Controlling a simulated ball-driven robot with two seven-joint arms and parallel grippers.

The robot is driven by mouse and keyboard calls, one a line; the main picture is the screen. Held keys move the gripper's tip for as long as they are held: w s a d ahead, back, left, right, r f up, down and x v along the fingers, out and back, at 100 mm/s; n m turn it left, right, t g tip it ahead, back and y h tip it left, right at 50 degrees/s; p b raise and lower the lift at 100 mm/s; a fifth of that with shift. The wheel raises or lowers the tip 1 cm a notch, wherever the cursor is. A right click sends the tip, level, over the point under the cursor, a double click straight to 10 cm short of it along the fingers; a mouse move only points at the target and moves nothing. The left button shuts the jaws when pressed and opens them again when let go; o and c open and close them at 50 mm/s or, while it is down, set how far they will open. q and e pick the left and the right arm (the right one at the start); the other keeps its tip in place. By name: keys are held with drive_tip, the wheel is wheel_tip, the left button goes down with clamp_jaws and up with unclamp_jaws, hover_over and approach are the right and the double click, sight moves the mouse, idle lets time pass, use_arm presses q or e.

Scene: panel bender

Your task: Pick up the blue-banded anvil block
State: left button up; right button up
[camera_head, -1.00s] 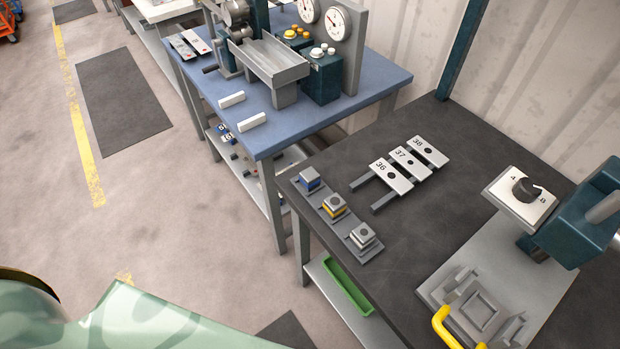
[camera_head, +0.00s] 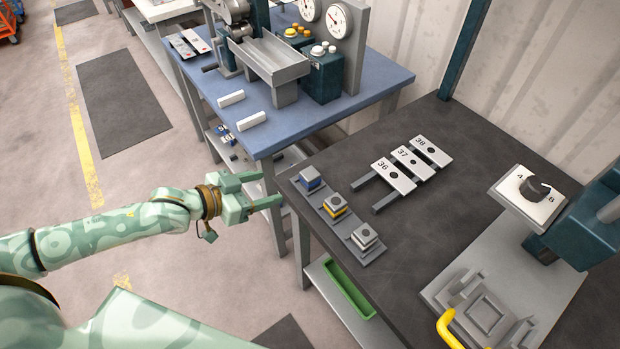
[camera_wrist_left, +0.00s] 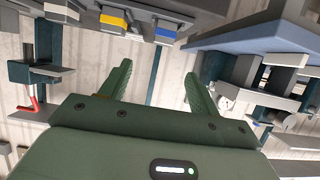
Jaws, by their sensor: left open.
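The blue-banded anvil block (camera_head: 310,179) sits at the far end of a grey rack strip (camera_head: 330,215) on the dark table. A yellow-banded block (camera_head: 334,207) and a plain grey-white block (camera_head: 364,237) sit in the same strip, nearer. My left gripper (camera_head: 264,188) is open and empty, just left of the table edge and the blue-banded block, apart from it. In the left wrist view my left gripper's fingers (camera_wrist_left: 155,82) are spread. The blue-banded block shows at the top there (camera_wrist_left: 62,11), beside the yellow one (camera_wrist_left: 113,19). My right gripper is not in view.
Numbered plates (camera_head: 408,160) lie right of the rack on the dark table (camera_head: 430,220). A bender with a dial (camera_head: 535,188) and yellow handle (camera_head: 446,330) stands at right. A blue bench (camera_head: 225,85) stands behind. A green tray (camera_head: 348,289) is below the table edge.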

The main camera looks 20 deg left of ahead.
sight(306, 175)
use_arm(q)
drive_tip(key=b+x, duration=0.2)
drive_tip(key=x, duration=0.8)
drive_tip(key=shift+a+f+b, duration=0.15)
drive_tip(key=shift+b, duration=0.15)
drive_tip(key=b+x, duration=0.1)
drive_tip(key=x, duration=0.1)
drive_tip(key=b+x, duration=0.1)
drive_tip(key=x, duration=0.1)
drive_tip(key=shift+w+f, duration=0.3)
drive_tip(key=shift+f, duration=0.1)
drive_tip(key=shift+w, duration=0.25)
drive_tip(key=shift+c, duration=0.6)
drive_tip(key=c, duration=1)
drive_tip(key=shift+c, duration=0.9)
drive_tip(key=shift+r, duration=0.2)
